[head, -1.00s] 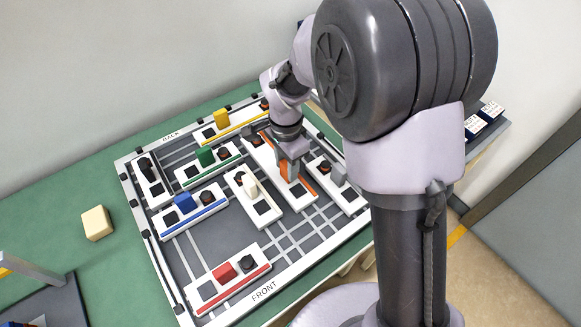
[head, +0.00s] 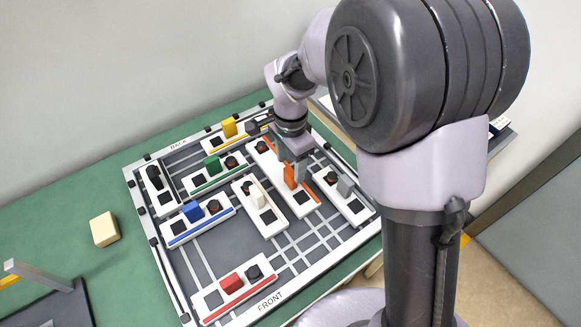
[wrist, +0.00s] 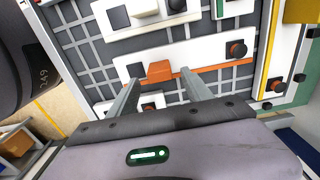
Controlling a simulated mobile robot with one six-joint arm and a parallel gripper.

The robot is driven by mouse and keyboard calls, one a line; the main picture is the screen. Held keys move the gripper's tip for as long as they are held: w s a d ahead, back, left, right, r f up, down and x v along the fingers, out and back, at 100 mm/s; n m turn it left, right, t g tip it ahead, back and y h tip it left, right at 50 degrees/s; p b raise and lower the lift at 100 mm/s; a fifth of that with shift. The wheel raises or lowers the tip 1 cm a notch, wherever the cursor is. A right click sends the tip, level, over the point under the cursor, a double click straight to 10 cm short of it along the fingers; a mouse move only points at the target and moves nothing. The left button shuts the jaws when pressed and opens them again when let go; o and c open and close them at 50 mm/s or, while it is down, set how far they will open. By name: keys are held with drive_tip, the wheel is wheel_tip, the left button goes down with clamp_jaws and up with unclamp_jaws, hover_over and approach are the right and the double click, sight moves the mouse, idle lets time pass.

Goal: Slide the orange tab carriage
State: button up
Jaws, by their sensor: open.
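The orange tab (head: 290,177) stands up from a long white carriage (head: 303,207) with an orange stripe, on the right half of the framed board. In the wrist view the orange tab (wrist: 160,71) shows between and just beyond the two finger tips, with a dark square on one side and a black knob on the other. My gripper (head: 293,170) is open, pointing down over the carriage; its fingers also show in the wrist view (wrist: 158,85). The fingers appear apart from the tab; exact contact is unclear in the head view.
Other carriages with yellow (head: 229,127), green (head: 212,165), blue (head: 193,211), red (head: 231,283), cream (head: 256,195), grey (head: 345,186) and black (head: 153,177) tabs sit on the board. A cream block (head: 104,229) lies on the green table to the left.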

wheel_tip(320, 180, up, 14)
drive_tip(key=p, duration=0.4)
drive_tip(key=shift+f, duration=0.25)
drive_tip(key=s+d+r+n+t, duration=0.2)
drive_tip(key=s+d, duration=0.1)
drive_tip(key=s, duration=0.3)
drive_tip(key=s+d+r+n+t+y+b, duration=0.1)
drive_tip(key=s+d+r+n+t, duration=0.1)
drive_tip(key=s, duration=0.5)
drive_tip(key=s+d+r+n+t+y+b, duration=0.1)
drive_tip(key=s+d+r+n, duration=0.1)
drive_tip(key=s+d, duration=0.3)
drive_tip(key=shift+s+r+n+t, duration=0.3)
drive_tip(key=shift+s+n+t, duration=0.1)
drive_tip(key=shift+s, duration=0.3)
drive_tip(key=shift+a, duration=0.1)
